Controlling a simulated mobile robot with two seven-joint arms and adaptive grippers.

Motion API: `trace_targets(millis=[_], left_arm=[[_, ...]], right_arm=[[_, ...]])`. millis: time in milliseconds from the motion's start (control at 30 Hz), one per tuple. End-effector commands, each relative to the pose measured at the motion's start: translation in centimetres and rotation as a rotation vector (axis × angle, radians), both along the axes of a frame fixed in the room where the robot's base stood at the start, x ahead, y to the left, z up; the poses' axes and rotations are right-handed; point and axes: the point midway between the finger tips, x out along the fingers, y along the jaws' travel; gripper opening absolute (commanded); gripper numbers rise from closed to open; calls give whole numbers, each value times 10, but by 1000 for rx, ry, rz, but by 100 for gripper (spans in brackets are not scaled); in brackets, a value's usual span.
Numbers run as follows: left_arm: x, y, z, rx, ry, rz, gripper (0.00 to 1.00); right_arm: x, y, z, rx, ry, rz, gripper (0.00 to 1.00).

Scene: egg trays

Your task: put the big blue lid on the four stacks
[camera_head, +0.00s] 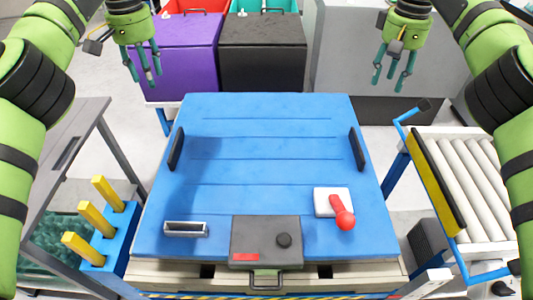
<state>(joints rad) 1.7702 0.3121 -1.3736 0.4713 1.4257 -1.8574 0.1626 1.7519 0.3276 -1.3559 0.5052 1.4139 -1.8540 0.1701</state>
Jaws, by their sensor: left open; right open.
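The big blue lid (265,150) is a wide, flat blue panel with shallow grooves across it, filling the middle of the view. A black upright handle (176,148) stands near its left edge and another black handle (357,149) near its right edge. No egg tray stacks show; I cannot tell what is under the panel. My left gripper (146,82) is open and empty, beyond the panel's far left corner in the picture. My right gripper (392,82) is open and empty, beyond the far right corner. Neither touches a handle.
Yellow posts (97,219) stand left, a roller conveyor (475,185) right. Purple (183,50) and black (262,52) bins stand behind.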

Motion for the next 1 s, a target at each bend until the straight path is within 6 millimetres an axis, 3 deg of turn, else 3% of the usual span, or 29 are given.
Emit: trace_targets(millis=[33,200,500,767,1000], left_arm=[[0,0,15,0,0,0,45],[0,0,39,0,0,0,45],[0,0,67,0,0,0,45],[0,0,57,0,0,0,45],[0,0,28,0,0,0,45]], right_arm=[[0,0,15,0,0,0,45],[0,0,39,0,0,0,45],[0,0,67,0,0,0,45],[0,0,57,0,0,0,45],[0,0,28,0,0,0,45]])
